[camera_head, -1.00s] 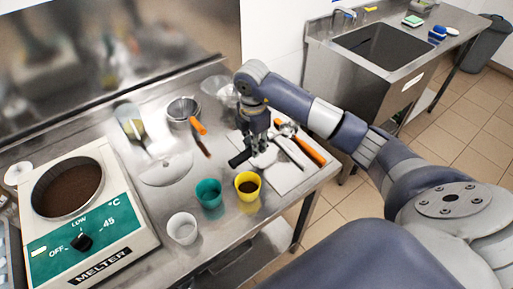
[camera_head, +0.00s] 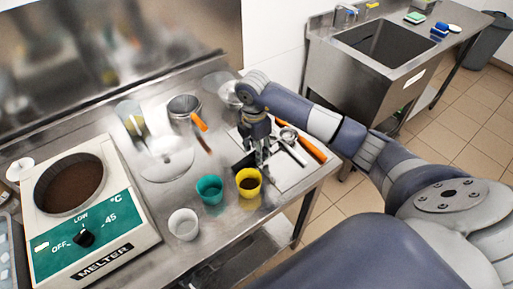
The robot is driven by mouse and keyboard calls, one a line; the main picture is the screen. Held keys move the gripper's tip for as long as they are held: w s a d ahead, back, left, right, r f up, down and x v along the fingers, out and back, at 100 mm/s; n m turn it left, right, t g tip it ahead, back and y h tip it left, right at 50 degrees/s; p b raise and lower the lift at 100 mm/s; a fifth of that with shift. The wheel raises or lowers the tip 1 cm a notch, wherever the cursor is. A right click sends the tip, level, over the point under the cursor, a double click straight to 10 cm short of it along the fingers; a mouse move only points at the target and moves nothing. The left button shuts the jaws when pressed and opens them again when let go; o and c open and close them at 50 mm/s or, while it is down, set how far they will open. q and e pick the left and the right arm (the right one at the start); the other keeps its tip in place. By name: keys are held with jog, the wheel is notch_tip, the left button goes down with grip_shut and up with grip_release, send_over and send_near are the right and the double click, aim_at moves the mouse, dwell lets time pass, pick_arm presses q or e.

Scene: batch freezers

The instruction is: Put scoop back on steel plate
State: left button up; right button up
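My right gripper (camera_head: 261,163) points down over the left part of a pale rectangular plate (camera_head: 291,178) near the counter's right end. A dark, handle-like piece (camera_head: 242,161) shows just left of its fingers. I cannot tell whether the fingers are shut on it, and the gripper covers much of that spot. A metal scoop-like tool with a round head (camera_head: 288,134) lies on the plate, right of the gripper. I cannot tell which tool is the task's scoop. My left gripper is not in view.
An orange-handled tool (camera_head: 312,149) lies at the plate's right edge. A yellow cup (camera_head: 249,189), a teal cup (camera_head: 210,194) and a white cup (camera_head: 184,225) stand in front. A steel pot (camera_head: 185,107) and the melter (camera_head: 88,220) are further left.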

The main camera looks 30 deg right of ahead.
jog(key=shift+r, duration=0.5)
pick_arm(q)
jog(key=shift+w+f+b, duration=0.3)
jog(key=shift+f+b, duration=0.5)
jog(key=shift+b, duration=0.05)
pick_arm(e)
notch_tip(320, 180, up, 12)
jog(key=shift+s+a+f, duration=0.15)
jog(key=shift+a, duration=0.15)
jog(key=shift+c, duration=0.6)
dwell(0.6)
